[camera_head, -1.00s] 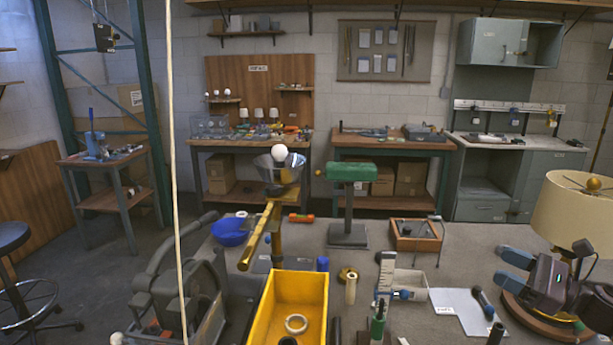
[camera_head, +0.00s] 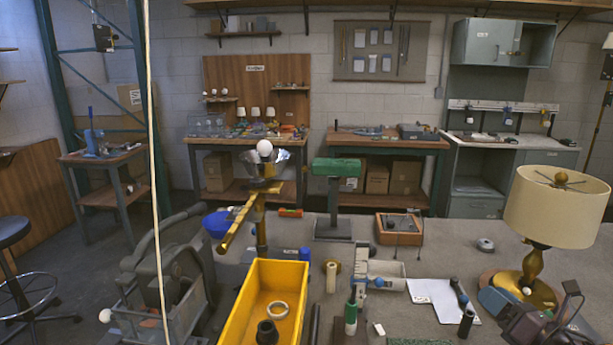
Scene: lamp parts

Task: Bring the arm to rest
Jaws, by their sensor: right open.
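My right gripper (camera_head: 498,293) is at the lower right with its blue fingers apart and nothing seen between them. It is in front of the lamp and overlaps the left front of its base in the picture; I cannot tell whether they touch. My left gripper is not in view.
A yellow bin (camera_head: 289,300) holding rings stands at the front middle. A white sheet (camera_head: 432,291) with dark tools lies left of my gripper. A brass piece on a stand (camera_head: 240,222) and a green-topped stand (camera_head: 334,200) rise behind.

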